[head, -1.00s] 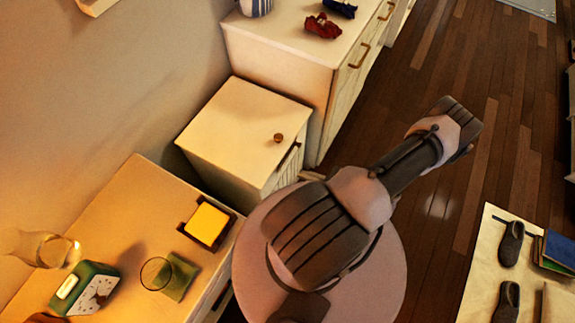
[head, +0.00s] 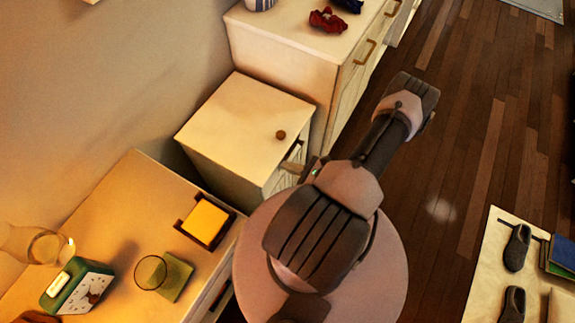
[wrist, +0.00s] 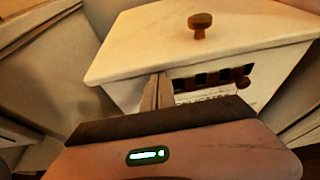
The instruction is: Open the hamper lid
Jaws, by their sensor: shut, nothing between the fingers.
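The hamper is a cream box whose lid (head: 245,120) lies flat and closed on top. The lid has a round brown knob (head: 281,135); in the wrist view the lid (wrist: 150,45) and knob (wrist: 200,24) fill the upper middle. The hamper's front (wrist: 275,78) shows dark slots below the lid edge. My gripper (wrist: 156,88) is shut and empty, its fingers pointing at the front just under the lid's edge. I cannot tell whether they touch it. In the head view the gripper (head: 292,168) is partly hidden behind my arm, by the hamper's front right side.
A white dresser (head: 285,45) stands behind the hamper with a red cloth (head: 327,19) on it. Wooden floor (head: 470,130) is open to the right.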

